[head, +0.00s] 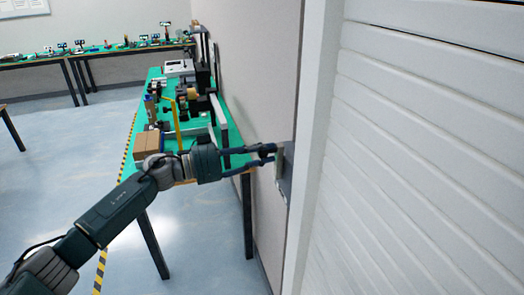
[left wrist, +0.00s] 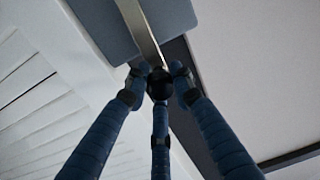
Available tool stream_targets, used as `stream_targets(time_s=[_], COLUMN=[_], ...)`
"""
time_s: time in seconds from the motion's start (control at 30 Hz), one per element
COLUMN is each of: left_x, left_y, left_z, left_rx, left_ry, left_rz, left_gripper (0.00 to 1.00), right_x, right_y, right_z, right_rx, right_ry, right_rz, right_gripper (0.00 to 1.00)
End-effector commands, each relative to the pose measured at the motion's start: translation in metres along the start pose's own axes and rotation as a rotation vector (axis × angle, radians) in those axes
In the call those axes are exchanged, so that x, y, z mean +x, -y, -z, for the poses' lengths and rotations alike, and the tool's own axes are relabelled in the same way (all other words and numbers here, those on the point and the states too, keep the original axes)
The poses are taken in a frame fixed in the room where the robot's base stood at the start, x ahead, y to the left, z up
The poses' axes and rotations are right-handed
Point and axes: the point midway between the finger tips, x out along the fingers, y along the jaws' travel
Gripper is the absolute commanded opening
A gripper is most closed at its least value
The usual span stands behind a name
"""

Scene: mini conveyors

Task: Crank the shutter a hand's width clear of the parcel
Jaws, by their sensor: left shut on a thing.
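The white slatted shutter (head: 430,150) fills the right side of the head view, and its lower edge is out of frame. Its crank (head: 279,163) sits at a grey plate (head: 288,175) on the wall left of the shutter frame. My left gripper (head: 268,152) is shut on the crank's dark knob (left wrist: 158,84). In the left wrist view the fingers close around this knob, and the pale metal crank arm (left wrist: 138,25) runs up from it. I see no parcel at the shutter. My right gripper is not in view.
A green-topped table (head: 182,145) stands along the wall behind my left arm, with a brown box (head: 148,144) and several devices on it. Further benches (head: 95,53) stand at the back.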

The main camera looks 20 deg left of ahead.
Motion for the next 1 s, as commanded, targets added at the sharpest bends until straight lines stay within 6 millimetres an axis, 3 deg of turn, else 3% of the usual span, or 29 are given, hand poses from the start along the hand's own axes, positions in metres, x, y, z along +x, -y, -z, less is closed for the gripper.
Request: stream_targets(time_s=[0.47,1.0], left_x=[-0.002,-0.003], left_y=[-0.032,-0.063], left_z=[-0.014,-0.050], left_rx=[0.391,0.904], left_ry=[-0.015,-0.038], left_rz=[-0.005,-0.011], left_gripper=[0.00,0.00], right_x=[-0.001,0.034], right_y=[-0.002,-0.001], right_z=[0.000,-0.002], right_rx=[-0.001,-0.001], right_ry=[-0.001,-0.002], right_rz=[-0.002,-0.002], right_gripper=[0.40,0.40])
